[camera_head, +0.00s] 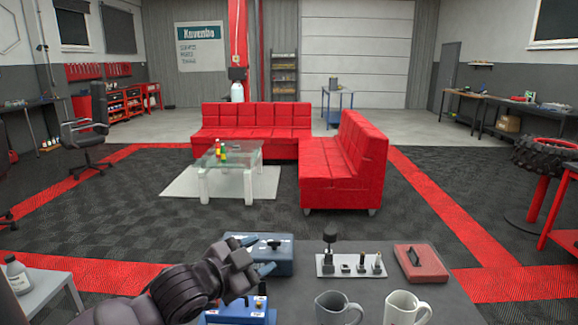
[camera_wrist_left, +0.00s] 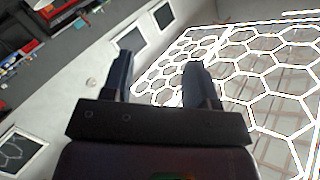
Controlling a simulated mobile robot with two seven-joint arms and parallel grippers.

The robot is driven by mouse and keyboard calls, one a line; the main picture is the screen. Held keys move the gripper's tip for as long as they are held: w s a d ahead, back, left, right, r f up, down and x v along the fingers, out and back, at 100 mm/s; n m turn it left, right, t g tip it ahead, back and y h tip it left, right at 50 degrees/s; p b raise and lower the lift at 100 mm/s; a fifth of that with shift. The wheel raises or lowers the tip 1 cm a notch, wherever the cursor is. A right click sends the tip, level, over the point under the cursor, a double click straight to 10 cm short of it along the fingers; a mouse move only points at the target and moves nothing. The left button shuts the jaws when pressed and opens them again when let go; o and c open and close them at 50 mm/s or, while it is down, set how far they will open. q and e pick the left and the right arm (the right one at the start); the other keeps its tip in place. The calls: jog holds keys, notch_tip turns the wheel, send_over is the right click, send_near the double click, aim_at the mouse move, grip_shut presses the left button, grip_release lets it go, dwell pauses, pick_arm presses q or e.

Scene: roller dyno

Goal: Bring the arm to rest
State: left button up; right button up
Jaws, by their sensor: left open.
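My left arm comes in from the lower left of the head view, over the near edge of the dark grey worktable (camera_head: 375,285). Its gripper (camera_head: 262,256) is open and shows in front of a blue box (camera_head: 284,268) with a black knob. Whether it touches the box cannot be told. In the left wrist view the two fingers (camera_wrist_left: 160,78) stand apart with nothing between them. Behind them are the ceiling and its white hexagonal lights (camera_wrist_left: 235,70). My right gripper is not in view.
A blue holder (camera_head: 240,317) stands just below the gripper. A pale tray (camera_head: 325,268) with small parts, a red case (camera_head: 424,265), a grey mug (camera_head: 335,311) and a white mug (camera_head: 402,311) stand to the right. Red sofas (camera_head: 345,165) and a glass table (camera_head: 228,160) are beyond.

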pick_arm(q)
jog(key=s+a+f+n+t+y, duration=0.1)
jog(key=s+a+f+n+y, duration=0.2)
jog(key=s+a+f+n, duration=0.35)
jog(key=s+a+f+n+t+y, duration=0.2)
jog(key=s+a+f+n+y, duration=0.15)
jog(key=a+f, duration=0.65)
jog(key=s+a+f+n+g+y, duration=0.2)
jog(key=s+f, duration=0.6)
jog(key=s, duration=0.1)
jog(key=s+a+f+n+g+y, duration=0.2)
jog(key=s+f, duration=0.6)
jog(key=s, duration=0.1)
jog(key=shift+s+a, duration=0.35)
jog(key=shift+f, duration=0.1)
